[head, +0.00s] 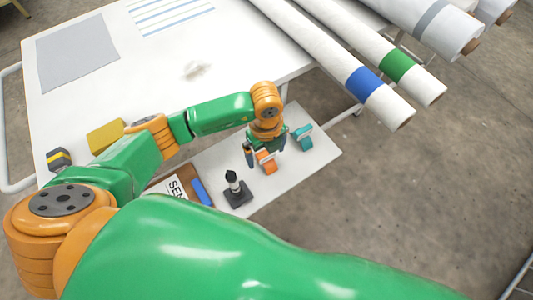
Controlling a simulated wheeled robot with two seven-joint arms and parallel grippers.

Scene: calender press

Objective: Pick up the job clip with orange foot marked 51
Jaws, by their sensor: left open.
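The clip with the orange foot (267,163) is on the pale side shelf, directly below my left gripper. Its upper part is hidden by the gripper, and I cannot read any number on it. My left gripper (264,149) is open and points down over this clip, with a dark finger showing at its left. I cannot tell whether the fingers touch the clip. A second clip, teal (302,137), is just to the right of the gripper. My right gripper is not in view.
A dark stamp-like tool on a square base (238,191), a blue bar (202,191) and a lettered card (174,190) are left of the clips. The white table (85,85) is behind. Large white rolls (388,104) overhang at upper right. The shelf's right end (322,153) is bare.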

